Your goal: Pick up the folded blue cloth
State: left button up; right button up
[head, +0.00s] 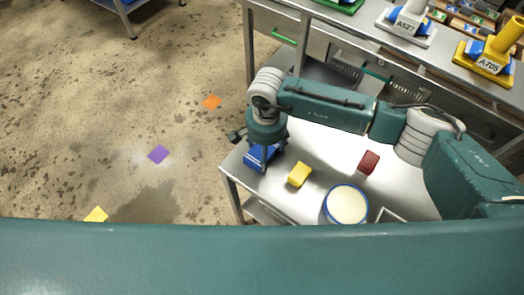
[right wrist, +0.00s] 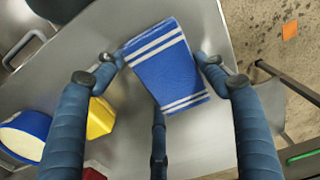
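The folded blue cloth (right wrist: 163,68) has white stripes near both ends and lies on the steel table (head: 310,145). In the head view the cloth (head: 259,160) is near the table's left corner, partly hidden by my right gripper (head: 264,148). My right gripper points down over it. In the right wrist view its fingers (right wrist: 160,62) are spread, with the cloth between them. The fingertips are close to the cloth's two sides; I cannot tell whether they touch it. My left gripper is not in view.
A yellow block (head: 299,174), a dark red block (head: 369,162) and a round blue-rimmed tub (head: 346,204) stand to the right of the cloth. Behind is a bench (head: 400,65) with labelled stands. Open floor lies to the left.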

jog(key=shift+c, duration=0.4)
jog(key=shift+r, duration=0.5)
jog(key=shift+c, duration=0.2)
notch_tip(320, 180, up, 19)
jog(key=b, duration=0.5)
jog(key=shift+o, duration=0.8)
jog(key=shift+c, duration=0.6)
